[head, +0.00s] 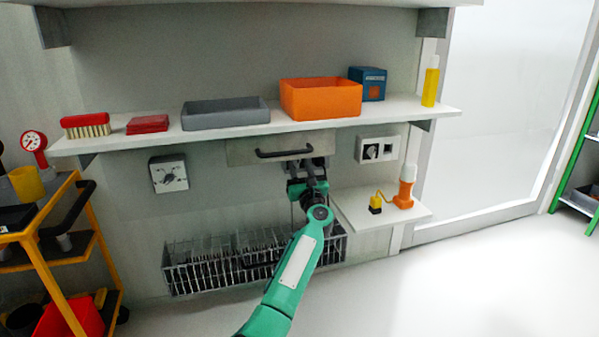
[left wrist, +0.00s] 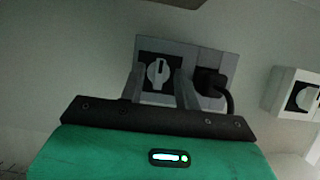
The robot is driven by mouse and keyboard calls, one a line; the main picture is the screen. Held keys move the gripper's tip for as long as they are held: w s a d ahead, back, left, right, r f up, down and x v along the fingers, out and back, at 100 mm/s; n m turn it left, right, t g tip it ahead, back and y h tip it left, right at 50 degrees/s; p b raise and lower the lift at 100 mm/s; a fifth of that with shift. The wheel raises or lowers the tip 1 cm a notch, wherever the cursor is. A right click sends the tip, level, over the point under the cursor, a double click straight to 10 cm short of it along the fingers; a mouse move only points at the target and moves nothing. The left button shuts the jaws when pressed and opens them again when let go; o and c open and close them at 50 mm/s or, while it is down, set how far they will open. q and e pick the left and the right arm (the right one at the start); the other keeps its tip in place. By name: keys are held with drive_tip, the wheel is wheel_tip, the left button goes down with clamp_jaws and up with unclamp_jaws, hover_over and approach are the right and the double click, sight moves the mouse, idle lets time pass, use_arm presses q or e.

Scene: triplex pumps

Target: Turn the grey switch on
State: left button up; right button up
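The grey switch (left wrist: 178,63) is a grey wall plate with a white round knob (left wrist: 158,73) on a black square in the left wrist view. A dark mark on the knob's handle points about straight up. My left gripper (left wrist: 162,90) is open, its two fingers apart. They appear on either side of the knob in the picture; I cannot tell their exact distance from the plate. In the head view my left gripper (head: 308,165) is at the wall below the shelf drawer and hides most of the grey switch. My right gripper is not in view.
A black plug (left wrist: 212,84) with a cable sits right of the knob. A white switch box (head: 378,150) is farther right, a white dial box (head: 169,174) left. The drawer (head: 270,150) is just above; a wire basket (head: 200,268) is below.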

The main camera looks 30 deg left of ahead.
use_arm(q)
drive_tip(key=shift+w+a+r, duration=0.15)
drive_tip(key=shift+a+r, duration=0.05)
drive_tip(key=shift+a, duration=0.05)
clamp_jaws()
